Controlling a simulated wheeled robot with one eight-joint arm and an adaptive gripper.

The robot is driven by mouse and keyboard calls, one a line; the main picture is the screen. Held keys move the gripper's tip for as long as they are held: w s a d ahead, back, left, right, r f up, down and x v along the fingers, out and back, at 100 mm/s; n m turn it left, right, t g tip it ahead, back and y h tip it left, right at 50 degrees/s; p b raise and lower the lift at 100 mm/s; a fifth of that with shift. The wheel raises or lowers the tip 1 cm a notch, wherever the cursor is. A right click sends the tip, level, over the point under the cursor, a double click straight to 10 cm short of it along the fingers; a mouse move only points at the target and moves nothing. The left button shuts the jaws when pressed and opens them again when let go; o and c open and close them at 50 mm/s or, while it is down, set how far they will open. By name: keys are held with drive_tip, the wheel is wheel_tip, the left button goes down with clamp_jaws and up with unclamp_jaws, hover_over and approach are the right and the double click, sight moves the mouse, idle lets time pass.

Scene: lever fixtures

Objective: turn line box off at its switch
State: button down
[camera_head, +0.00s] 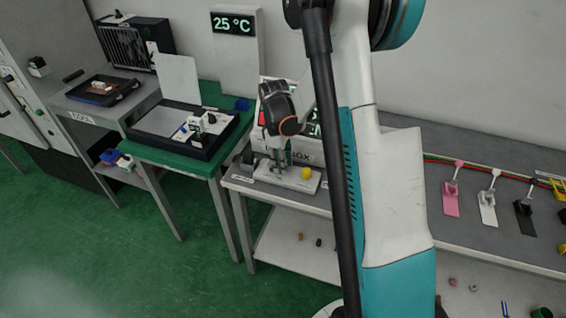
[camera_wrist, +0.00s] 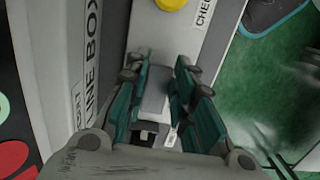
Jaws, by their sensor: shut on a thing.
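The line box (camera_head: 306,156) stands on the grey table, partly hidden behind my arm; its lettered face (camera_wrist: 92,45) fills the left of the wrist view. A pale base plate (camera_head: 300,184) lies in front of it. The switch's grey lever (camera_wrist: 154,98) lies between my fingers in the wrist view. My gripper (camera_wrist: 160,75) is shut on this lever, one teal finger on each side. In the head view my gripper (camera_head: 279,166) points down over the plate. The lever's foot is mostly hidden by the fingers, and its exact tilt is unclear.
A yellow knob (camera_head: 306,173) stands on the plate close to my gripper. A green table (camera_head: 165,158) with a black tray is on the left. Pink, white and black lever fixtures (camera_head: 488,208) line the right counter. The green floor in front is open.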

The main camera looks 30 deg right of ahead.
drive_tip(key=shift+w+a+r+g+h, duration=0.1)
drive_tip(key=shift+w+a+g+h, duration=0.25)
drive_tip(key=shift+g+h, duration=0.45)
drive_tip(key=shift+r+g+h+b, duration=0.15)
drive_tip(key=shift+g+h+b, duration=0.25)
drive_tip(key=shift+g, duration=0.4)
drive_tip(key=c, duration=1.4)
unclamp_jaws()
drive_tip(key=shift+o, duration=0.2)
drive_tip(key=shift+w+r, duration=0.1)
drive_tip(key=shift+r, duration=0.05)
drive_tip(key=v, duration=1.1)
drive_tip(key=shift+a+r, duration=0.15)
drive_tip(key=shift+r, duration=0.15)
drive_tip(key=shift+w, duration=0.1)
